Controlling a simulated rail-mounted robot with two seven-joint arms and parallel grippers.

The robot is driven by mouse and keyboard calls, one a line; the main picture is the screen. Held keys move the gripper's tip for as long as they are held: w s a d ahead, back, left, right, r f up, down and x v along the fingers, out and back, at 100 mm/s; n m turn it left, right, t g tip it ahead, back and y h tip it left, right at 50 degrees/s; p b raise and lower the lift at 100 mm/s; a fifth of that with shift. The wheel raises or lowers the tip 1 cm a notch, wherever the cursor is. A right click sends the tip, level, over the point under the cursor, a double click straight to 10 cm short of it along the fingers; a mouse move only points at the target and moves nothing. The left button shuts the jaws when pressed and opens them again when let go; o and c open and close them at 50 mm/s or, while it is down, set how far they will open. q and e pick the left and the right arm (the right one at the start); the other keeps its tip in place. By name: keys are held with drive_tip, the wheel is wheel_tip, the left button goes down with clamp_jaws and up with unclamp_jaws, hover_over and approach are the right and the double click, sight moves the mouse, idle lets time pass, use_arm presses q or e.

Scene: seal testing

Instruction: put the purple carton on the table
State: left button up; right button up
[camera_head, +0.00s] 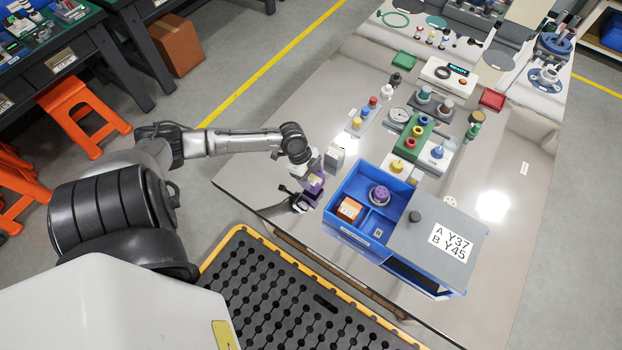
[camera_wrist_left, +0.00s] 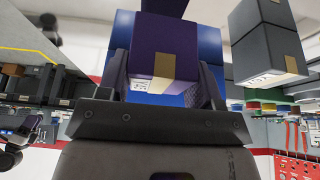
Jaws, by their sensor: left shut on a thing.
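The purple carton (camera_head: 316,184) is held in my left gripper (camera_head: 309,190), close to the left wall of the blue bin. In the left wrist view the purple carton (camera_wrist_left: 165,50), with a tan tape strip and a white label, sits between the two fingers of my left gripper (camera_wrist_left: 165,85), which is shut on it. The glossy beige table (camera_head: 512,170) spreads under and behind the bin. I cannot tell whether the carton touches the table. My right gripper is not in view.
The blue bin (camera_head: 333,222) holds a brown box (camera_head: 349,209) and a purple round part (camera_head: 379,195); a grey lid (camera_head: 414,240) covers its right part. A grey box (camera_head: 334,158) stands just behind the carton. Several coloured parts crowd the table's middle; its right side is clearer.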

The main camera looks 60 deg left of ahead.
use_arm(q)
drive_tip(key=shift+f, duration=1)
drive_tip(key=shift+f, duration=0.1)
drive_tip(key=o, duration=1.1)
drive_tip(key=shift+c, duration=0.2)
